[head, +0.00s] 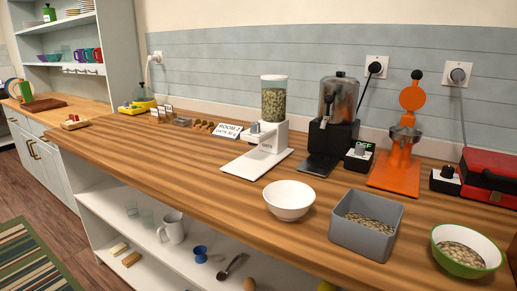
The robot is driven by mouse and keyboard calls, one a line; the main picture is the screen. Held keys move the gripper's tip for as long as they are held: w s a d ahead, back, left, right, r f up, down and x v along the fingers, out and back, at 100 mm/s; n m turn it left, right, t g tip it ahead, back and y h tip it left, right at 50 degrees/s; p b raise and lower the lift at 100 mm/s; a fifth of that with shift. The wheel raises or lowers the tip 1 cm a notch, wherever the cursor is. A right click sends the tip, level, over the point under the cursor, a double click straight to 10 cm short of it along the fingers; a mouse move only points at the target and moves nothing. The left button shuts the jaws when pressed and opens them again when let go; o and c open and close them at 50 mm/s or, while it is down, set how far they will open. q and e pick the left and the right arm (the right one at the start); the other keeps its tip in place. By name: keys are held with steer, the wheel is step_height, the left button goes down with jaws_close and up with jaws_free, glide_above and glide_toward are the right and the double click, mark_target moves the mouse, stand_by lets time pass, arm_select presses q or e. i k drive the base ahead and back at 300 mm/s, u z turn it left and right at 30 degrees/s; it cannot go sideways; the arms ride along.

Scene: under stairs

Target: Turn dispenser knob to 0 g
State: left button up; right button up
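The dispenser (267,140) is white and stands upright on the wooden counter. Its clear hopper (274,101) is mostly full of pale oats, and its front reads "OATS". A small knob (256,127) sticks out of its front left side; its setting is too small to read. A white base plate (256,164) lies under the spout and is empty. A white card (226,131) to the left appears to read "ROOM 2 OATS 30 g". Neither of my grippers is in view.
A white bowl (290,197), a grey bin of oats (368,223) and a green bowl (466,254) stand along the front. A black grinder (337,130), an orange press (400,155) and a red appliance (488,176) stand right of the dispenser.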

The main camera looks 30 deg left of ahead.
mark_target(255, 127)
steer(key=z, duration=2.15)
steer(key=k, duration=1.25)
steer(key=u, duration=1.7)
